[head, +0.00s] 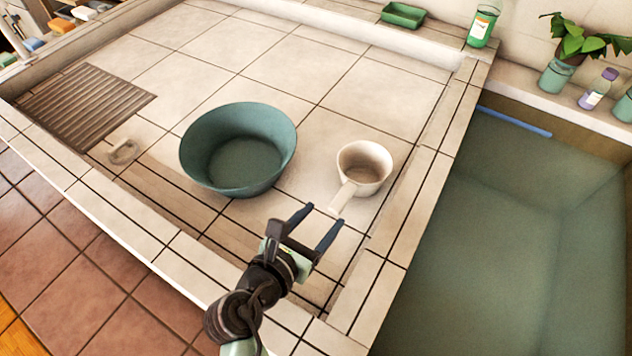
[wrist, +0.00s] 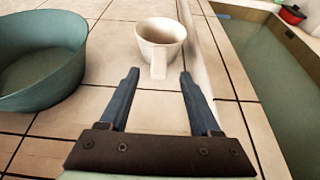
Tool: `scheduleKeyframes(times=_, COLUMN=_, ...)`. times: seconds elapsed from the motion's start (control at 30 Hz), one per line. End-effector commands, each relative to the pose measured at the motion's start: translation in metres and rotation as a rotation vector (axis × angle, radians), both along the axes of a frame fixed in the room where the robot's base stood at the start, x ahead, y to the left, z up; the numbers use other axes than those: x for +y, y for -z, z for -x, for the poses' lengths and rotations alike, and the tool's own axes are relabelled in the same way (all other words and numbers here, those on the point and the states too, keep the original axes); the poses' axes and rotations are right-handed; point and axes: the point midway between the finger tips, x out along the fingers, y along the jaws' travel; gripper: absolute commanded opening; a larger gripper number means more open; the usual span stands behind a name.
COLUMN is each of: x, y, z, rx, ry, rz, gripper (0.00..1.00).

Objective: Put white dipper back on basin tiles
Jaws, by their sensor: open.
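The white dipper (head: 365,166) stands upright on the basin tiles (head: 310,72), its handle pointing toward my gripper. It also shows in the wrist view (wrist: 161,38), ahead of the fingers, with the handle end just beyond the gap between the fingertips. My gripper (head: 319,213) is open and empty, with its two dark blue fingers (wrist: 157,78) apart. The fingers are close to the handle, and I cannot tell whether they touch it.
A large green basin (head: 238,150) stands left of the dipper. A raised tiled edge (head: 415,215) and a water tank (head: 510,230) lie to the right. A drain grate (head: 85,105) and a small metal ring-like thing (head: 124,152) are at left. Tiles behind the dipper are clear.

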Motion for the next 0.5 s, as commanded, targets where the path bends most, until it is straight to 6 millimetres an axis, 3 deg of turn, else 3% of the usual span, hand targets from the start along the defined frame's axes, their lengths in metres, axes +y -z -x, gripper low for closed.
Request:
scheduleKeyframes(times=0.2, x=0.001, y=-0.001, z=0.000, rx=-0.002, ry=0.000, rz=-0.003, gripper=0.64)
scheduleKeyframes(times=0.3, x=0.001, y=-0.010, z=-0.006, rx=-0.046, ry=0.011, rz=-0.054, gripper=0.64)
scheduleKeyframes(times=0.37, x=0.003, y=-0.024, z=-0.015, rx=-0.112, ry=0.025, rz=-0.133, gripper=0.64)
scheduleKeyframes(times=0.47, x=0.007, y=-0.065, z=-0.037, rx=-0.291, ry=0.056, rz=-0.361, gripper=0.64)
scheduleKeyframes(times=0.5, x=0.009, y=-0.087, z=-0.046, rx=-0.378, ry=0.069, rz=-0.479, gripper=0.64)
